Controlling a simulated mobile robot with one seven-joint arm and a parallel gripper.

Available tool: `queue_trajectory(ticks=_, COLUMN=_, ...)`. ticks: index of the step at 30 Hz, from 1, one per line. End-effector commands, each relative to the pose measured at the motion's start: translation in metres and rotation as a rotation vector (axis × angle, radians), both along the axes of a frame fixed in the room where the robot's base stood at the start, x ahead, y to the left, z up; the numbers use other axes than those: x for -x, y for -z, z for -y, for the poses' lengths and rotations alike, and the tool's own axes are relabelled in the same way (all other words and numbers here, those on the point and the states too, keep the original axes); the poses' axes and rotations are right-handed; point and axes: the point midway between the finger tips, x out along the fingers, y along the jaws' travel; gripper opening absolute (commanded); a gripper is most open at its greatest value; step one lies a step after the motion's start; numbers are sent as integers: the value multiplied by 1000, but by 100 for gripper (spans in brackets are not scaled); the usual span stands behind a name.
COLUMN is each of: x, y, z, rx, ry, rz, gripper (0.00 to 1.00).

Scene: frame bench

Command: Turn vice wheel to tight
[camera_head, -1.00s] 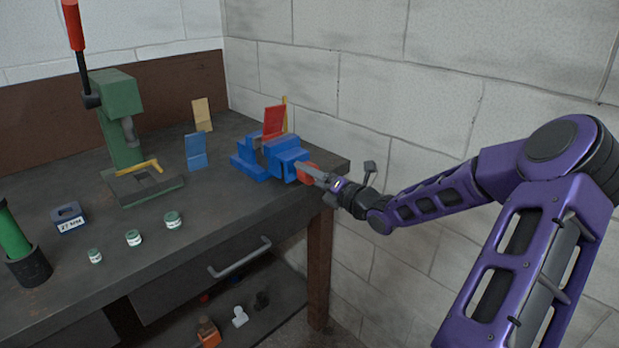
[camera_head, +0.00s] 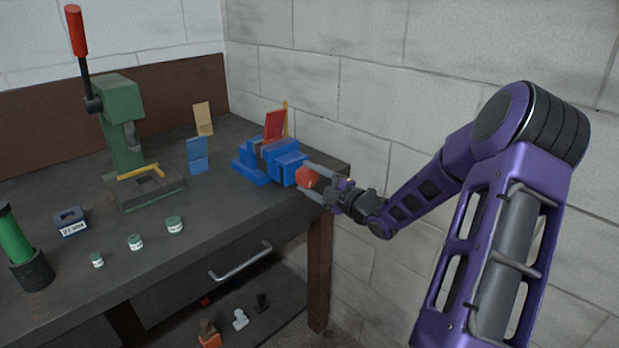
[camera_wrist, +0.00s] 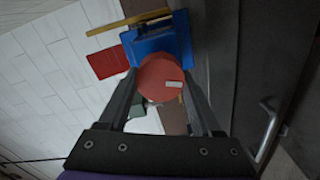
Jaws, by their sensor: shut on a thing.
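The blue vice (camera_head: 283,164) sits at the right end of the bench, with a red plate (camera_head: 274,126) standing up at its jaws. Its round red wheel (camera_head: 307,177) faces my arm and has a small pale mark, seen in the wrist view (camera_wrist: 160,82). My gripper (camera_head: 313,182) is shut on the wheel, one finger on each side. In the wrist view the fingers (camera_wrist: 160,92) flank the wheel, with the blue vice body (camera_wrist: 160,38) behind it. The wheel's shaft is hidden.
A green press (camera_head: 122,130) with a red-handled lever stands at the back left. Blue (camera_head: 197,154) and tan (camera_head: 203,118) pieces stand near the vice. Several small jars (camera_head: 135,242) line the front. A drawer handle (camera_head: 240,261) juts below. The brick wall is close on the right.

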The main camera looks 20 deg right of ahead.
Motion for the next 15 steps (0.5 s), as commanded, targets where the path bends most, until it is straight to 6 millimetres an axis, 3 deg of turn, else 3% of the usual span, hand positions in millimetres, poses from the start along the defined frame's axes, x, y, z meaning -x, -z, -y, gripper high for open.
queue_trajectory(ticks=15, x=2, y=1, z=4, rx=-464, ry=9, rz=-176, gripper=10)
